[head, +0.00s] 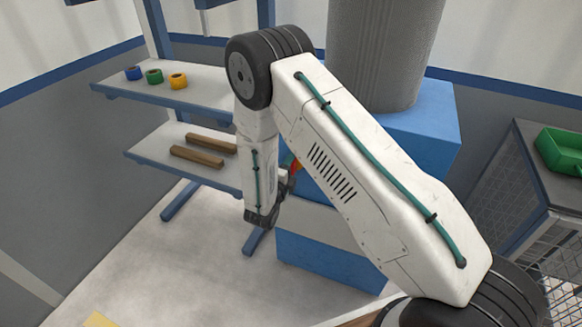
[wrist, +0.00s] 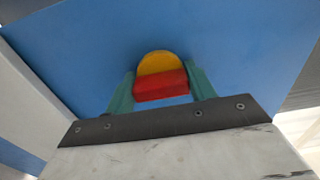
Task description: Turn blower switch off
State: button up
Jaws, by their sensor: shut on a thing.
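The blower switch (wrist: 161,86) has a red handle in front of a yellow round plate (wrist: 160,62) on a blue panel. My gripper (wrist: 162,80) has its two teal fingers on either side of the red handle and is shut on it. In the wrist view the handle lies nearly level across the plate. In the head view a bit of the red handle (head: 296,165) shows beside my wrist, and my arm hides most of the switch. The blue blower cabinet (head: 425,130) stands behind my arm with a grey ribbed cylinder (head: 385,50) on top.
A shelf rack to the left holds blue, green and yellow tape rolls (head: 154,76) on its upper shelf (head: 205,88) and wooden bars (head: 197,157) on the lower one. A green bin (head: 562,150) sits on a mesh-sided bench at the right. The floor (head: 170,265) at front left is mostly clear.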

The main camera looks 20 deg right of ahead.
jog(key=o, duration=1)
jog(key=v, duration=0.8)
